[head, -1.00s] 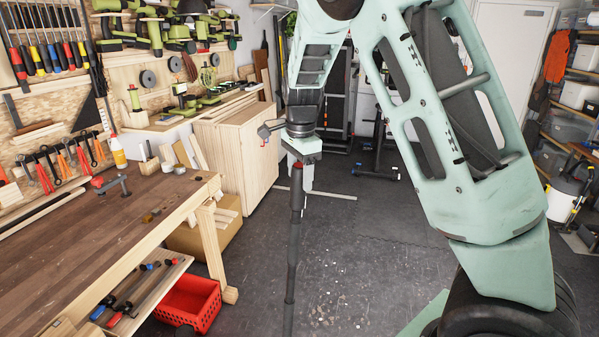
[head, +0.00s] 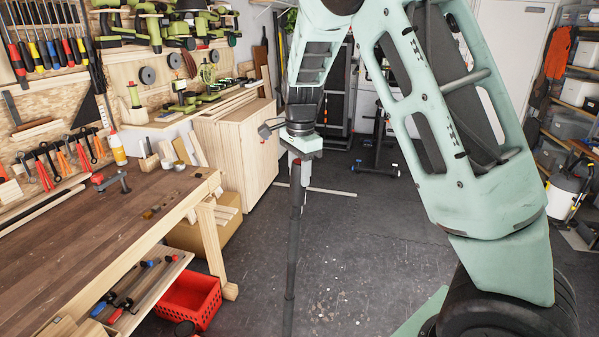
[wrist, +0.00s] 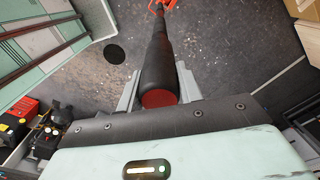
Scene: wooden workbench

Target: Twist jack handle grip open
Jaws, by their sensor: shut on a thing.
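The jack handle is a long dark bar with a thicker black grip at its upper end. In the head view the handle (head: 293,240) runs steeply down to the bottom edge. In the wrist view the grip (wrist: 160,68) points away from me, with its red end cap (wrist: 158,98) nearest. My gripper (wrist: 157,84) is shut on the grip, one pale finger on each side. In the head view my gripper (head: 301,172) is at the handle's top. A red part (wrist: 162,4), probably the jack, shows at the far end in the wrist view. I cannot tell how far the grip is turned.
The wooden workbench (head: 95,225) stands on the left, with a red crate (head: 188,300) under its near corner. A wooden cabinet (head: 237,160) stands behind. The dark floor (head: 370,240) right of the handle is largely clear.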

